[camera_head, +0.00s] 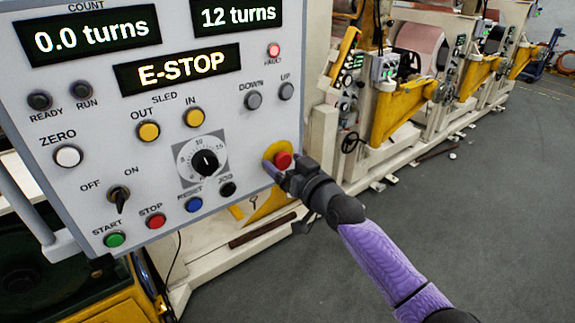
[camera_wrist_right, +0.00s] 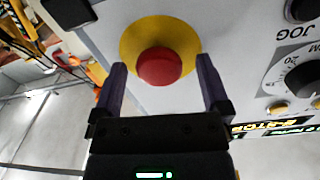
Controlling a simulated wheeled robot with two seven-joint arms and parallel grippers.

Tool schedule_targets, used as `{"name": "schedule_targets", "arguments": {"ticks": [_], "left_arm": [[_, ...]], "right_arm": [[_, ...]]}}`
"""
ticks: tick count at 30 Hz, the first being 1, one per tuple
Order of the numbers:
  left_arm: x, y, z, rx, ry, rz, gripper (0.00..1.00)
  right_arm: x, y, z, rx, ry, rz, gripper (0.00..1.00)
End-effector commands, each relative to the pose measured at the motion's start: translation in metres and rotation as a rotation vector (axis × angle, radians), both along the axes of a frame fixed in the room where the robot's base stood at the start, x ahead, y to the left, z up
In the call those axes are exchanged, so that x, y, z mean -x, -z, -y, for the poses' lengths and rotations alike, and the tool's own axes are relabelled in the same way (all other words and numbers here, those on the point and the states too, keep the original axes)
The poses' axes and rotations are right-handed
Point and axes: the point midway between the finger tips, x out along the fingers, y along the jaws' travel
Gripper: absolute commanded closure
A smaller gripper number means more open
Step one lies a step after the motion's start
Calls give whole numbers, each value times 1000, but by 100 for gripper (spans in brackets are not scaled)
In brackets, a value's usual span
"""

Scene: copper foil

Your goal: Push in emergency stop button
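The emergency stop button (camera_head: 282,160) is a red mushroom knob on a yellow round plate at the right edge of a grey control panel (camera_head: 225,110). It also shows large in the right wrist view (camera_wrist_right: 159,67). My right gripper (camera_head: 278,171) is at the button, and its fingers (camera_wrist_right: 160,85) are spread apart on either side of the red knob with nothing held between them. I cannot tell if the fingers touch the panel. The panel display (camera_head: 178,69) reads E-STOP, and the red FAULT lamp (camera_head: 273,50) looks lit. My left gripper is not in view.
Close to the button are a dial (camera_head: 205,163), the black JOG button (camera_head: 228,189) and the blue RESET button (camera_head: 194,204). A green START (camera_head: 115,239) and a red STOP button (camera_head: 156,221) sit lower left. Machines with yellow arms (camera_head: 402,110) stand behind; grey floor (camera_head: 470,220) is open at right.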

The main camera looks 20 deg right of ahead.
Motion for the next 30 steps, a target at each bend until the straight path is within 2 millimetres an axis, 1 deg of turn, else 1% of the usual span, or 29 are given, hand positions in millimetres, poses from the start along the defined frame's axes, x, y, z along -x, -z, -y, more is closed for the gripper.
{"name": "schedule_targets", "arguments": {"ticks": [6,8,11,18,21,24,30], "left_arm": [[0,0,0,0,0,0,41],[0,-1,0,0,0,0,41],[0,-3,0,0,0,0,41],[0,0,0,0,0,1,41],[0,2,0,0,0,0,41],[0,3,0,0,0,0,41],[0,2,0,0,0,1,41]], "right_arm": [[1,1,0,0,0,-1,4],[3,1,1,0,0,-2,4],[17,1,5,0,0,-2,4],[73,2,24,3,0,-2,4],[88,2,29,2,0,-2,4],[94,1,31,0,0,-1,4],[95,0,31,0,0,0,4]]}}
